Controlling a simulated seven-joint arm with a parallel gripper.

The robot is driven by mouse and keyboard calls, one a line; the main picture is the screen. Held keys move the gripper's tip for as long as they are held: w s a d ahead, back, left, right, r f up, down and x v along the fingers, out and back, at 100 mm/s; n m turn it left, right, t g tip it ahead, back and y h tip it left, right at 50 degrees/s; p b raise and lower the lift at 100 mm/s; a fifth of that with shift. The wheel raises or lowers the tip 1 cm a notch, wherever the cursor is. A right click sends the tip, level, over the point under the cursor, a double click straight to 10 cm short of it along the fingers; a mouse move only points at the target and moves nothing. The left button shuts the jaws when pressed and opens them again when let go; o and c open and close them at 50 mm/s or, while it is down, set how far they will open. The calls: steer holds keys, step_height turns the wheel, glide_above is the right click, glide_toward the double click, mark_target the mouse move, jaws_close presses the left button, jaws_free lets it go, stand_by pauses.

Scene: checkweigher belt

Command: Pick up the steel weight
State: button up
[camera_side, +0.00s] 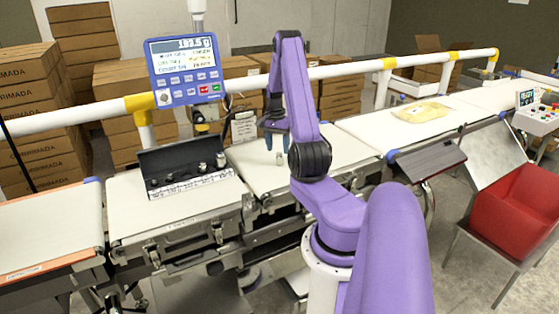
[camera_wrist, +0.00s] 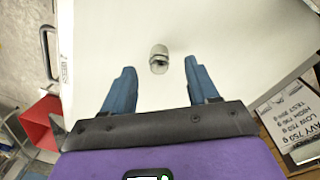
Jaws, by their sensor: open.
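A small steel weight (camera_wrist: 158,60) stands on the white weighing belt (camera_wrist: 110,35). In the wrist view it is beyond my fingertips and roughly midway between them. In the side view the weight (camera_side: 279,158) shows small on the belt (camera_side: 251,172), just below my gripper. My gripper (camera_wrist: 159,74) is open and empty, with its two blue fingers apart. In the side view my gripper (camera_side: 275,143) hangs above the belt, its fingers partly hidden by my arm.
An open black case (camera_side: 185,165) with several weights stands on the belt to the left. A blue display (camera_side: 187,70) is mounted above it. A yellow bag (camera_side: 420,111) lies on the belt to the right. A red bin (camera_side: 515,208) stands at far right.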

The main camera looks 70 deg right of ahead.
mark_target(279, 154)
steer(key=f, duration=0.4)
steer(key=shift+s+d+f, duration=0.15)
steer(key=shift+s+f, duration=0.05)
jaws_close()
steer(key=shift+r, duration=0.2)
